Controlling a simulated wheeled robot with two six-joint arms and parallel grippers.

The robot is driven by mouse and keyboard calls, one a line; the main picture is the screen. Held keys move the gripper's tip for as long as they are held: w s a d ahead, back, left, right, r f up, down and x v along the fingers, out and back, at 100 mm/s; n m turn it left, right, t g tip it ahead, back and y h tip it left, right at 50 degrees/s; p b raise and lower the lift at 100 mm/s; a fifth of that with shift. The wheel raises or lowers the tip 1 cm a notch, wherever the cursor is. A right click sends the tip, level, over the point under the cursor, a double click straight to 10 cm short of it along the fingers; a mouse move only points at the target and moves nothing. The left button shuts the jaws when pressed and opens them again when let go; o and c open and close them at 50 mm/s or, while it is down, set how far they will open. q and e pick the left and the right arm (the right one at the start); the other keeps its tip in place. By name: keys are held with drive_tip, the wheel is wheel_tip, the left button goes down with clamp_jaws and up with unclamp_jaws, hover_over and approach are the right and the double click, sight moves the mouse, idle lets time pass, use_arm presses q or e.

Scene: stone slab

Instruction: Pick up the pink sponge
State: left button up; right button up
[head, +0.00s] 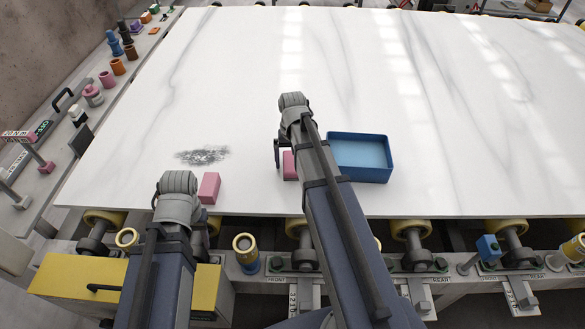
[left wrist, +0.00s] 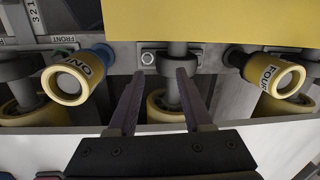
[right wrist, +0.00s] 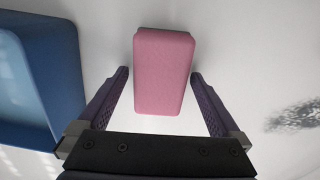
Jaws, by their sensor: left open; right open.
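A pink sponge (right wrist: 165,70) lies flat on the white slab, with its near end between the fingertips of my open right gripper (right wrist: 160,73) in the right wrist view. Slab shows on both sides of it, and the fingers look clear of it. In the head view my right arm partly hides this sponge (head: 290,166). A second, similar pink block (head: 209,188) lies on the slab further left, close to my left wrist. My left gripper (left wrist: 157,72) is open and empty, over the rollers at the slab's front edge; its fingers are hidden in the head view.
A blue tray (head: 388,172) stands on the slab right of my right gripper and looks empty. A dark smudge (head: 203,155) marks the slab (head: 450,110). Yellow-capped rollers (head: 412,228) line the front edge. Several small items stand along the left ledge. The slab's far part is clear.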

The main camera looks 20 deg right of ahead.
sight(292, 160)
drive_tip(key=c, duration=1.3)
drive_tip(key=shift+o, duration=0.2)
drive_tip(key=shift+r, duration=0.15)
wheel_tip(292, 160, up, 10)
drive_tip(key=p, duration=1)
drive_tip(key=o, duration=0.8)
drive_tip(key=c, duration=0.7)
drive_tip(key=shift+o, duration=0.2)
